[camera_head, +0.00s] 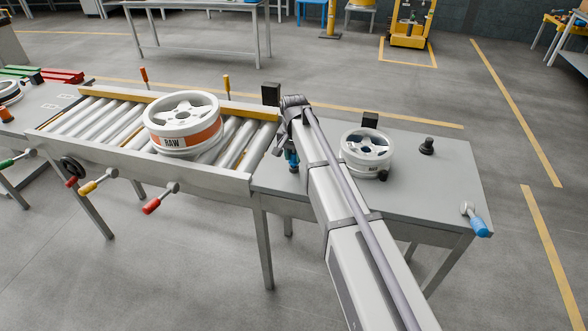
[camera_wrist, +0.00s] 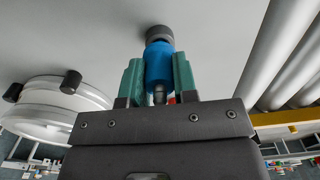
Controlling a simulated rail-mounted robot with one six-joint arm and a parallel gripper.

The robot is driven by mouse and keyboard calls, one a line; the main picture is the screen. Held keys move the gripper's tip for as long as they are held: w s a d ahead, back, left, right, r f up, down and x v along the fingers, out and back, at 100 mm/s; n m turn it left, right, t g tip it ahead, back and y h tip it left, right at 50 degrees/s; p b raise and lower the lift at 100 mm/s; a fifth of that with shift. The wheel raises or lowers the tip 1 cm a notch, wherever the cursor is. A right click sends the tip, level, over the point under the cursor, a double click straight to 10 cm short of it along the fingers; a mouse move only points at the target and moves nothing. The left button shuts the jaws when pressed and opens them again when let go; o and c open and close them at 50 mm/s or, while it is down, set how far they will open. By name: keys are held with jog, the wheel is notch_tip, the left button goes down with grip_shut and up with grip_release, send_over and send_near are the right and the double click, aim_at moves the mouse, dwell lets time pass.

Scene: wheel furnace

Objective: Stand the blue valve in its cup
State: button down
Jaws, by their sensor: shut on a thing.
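The blue valve (camera_wrist: 159,62) is between the green fingers of my gripper (camera_wrist: 158,80) in the wrist view, and the fingers are shut on it. A dark grey round piece (camera_wrist: 159,34) is at its far end, against the grey table top; I cannot tell whether this is the cup or part of the valve. In the head view my gripper (camera_head: 291,158) is low over the left part of the table (camera_head: 440,185), largely hidden behind my arm. Only a little blue shows there.
A white wheel (camera_head: 367,148) stands on the table right of my arm, with black posts around it. A black knob-like piece (camera_head: 427,146) and a blue-handled lever (camera_head: 478,222) are farther right. A roller conveyor (camera_head: 235,140) carrying a RAW wheel (camera_head: 183,125) adjoins the left side.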

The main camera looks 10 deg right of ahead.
jog(key=shift+f+b, duration=0.4)
jog(key=shift+f, duration=0.1)
jog(key=c, duration=0.8)
grip_release()
jog(key=shift+r, duration=0.1)
jog(key=c, duration=0.3)
notch_tip(320, 180, up, 7)
jog(key=p, duration=0.7)
jog(key=shift+r, duration=0.1)
